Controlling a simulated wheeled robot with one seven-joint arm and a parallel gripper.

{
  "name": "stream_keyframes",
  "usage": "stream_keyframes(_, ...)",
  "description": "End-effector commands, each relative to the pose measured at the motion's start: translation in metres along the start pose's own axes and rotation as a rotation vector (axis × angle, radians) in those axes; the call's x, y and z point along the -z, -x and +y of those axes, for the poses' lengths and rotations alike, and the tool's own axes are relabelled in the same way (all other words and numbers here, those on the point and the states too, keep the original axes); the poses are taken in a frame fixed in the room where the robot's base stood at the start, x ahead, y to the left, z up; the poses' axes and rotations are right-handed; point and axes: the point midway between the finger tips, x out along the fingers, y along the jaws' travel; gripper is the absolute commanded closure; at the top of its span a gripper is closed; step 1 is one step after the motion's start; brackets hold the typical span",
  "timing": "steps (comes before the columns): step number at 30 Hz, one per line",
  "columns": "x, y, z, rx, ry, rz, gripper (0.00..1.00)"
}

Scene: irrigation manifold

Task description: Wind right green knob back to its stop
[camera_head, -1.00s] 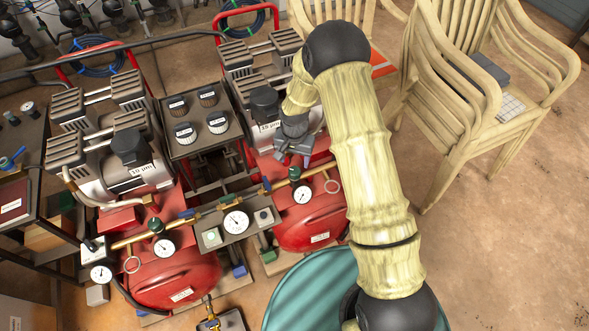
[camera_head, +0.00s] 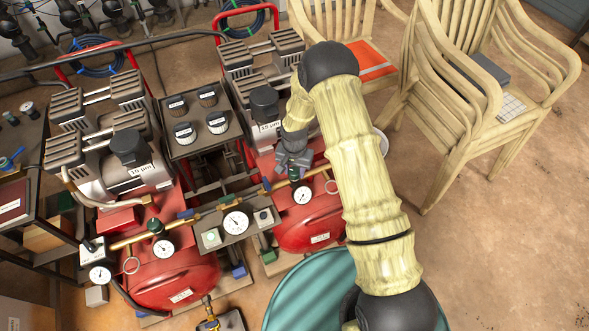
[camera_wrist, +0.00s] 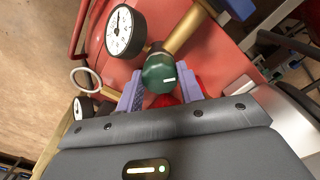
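The right green knob (camera_head: 294,173) sits on the brass pipe above the right red tank, close to a round gauge (camera_head: 302,195). In the wrist view the knob (camera_wrist: 159,73) faces me with a short white mark on its face. My gripper (camera_head: 293,163) is just above the knob in the head view. In the wrist view its two purple fingers (camera_wrist: 160,82) are apart, one on each side of the knob. Gaps show between fingers and knob, and I cannot tell whether either touches it. A second green knob (camera_head: 156,226) is farther left on the pipe.
A gauge (camera_wrist: 125,31) and a brass pipe (camera_wrist: 186,32) lie close beyond the fingers in the wrist view. A blue valve handle (camera_head: 266,185) is left of the knob. Stacked chairs (camera_head: 450,110) stand right, and a teal round surface (camera_head: 310,292) is in front.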

Motion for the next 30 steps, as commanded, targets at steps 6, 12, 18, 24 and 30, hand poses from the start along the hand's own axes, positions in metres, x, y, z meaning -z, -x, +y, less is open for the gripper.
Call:
stream_keyframes(6,-0.0001,0.0003,0.0002,-0.001,0.007,-0.001,0.86)
stream_keyframes(12,-0.0001,0.0005,0.0003,-0.001,0.05,-0.001,0.86)
stream_keyframes(18,-0.0001,0.0009,0.0005,-0.001,0.149,-0.001,0.86)
stream_keyframes(24,-0.0001,0.001,0.0007,-0.001,0.303,-0.001,0.86)
stream_keyframes(30,0.0,0.0009,0.0011,-0.001,0.489,-0.002,0.86)
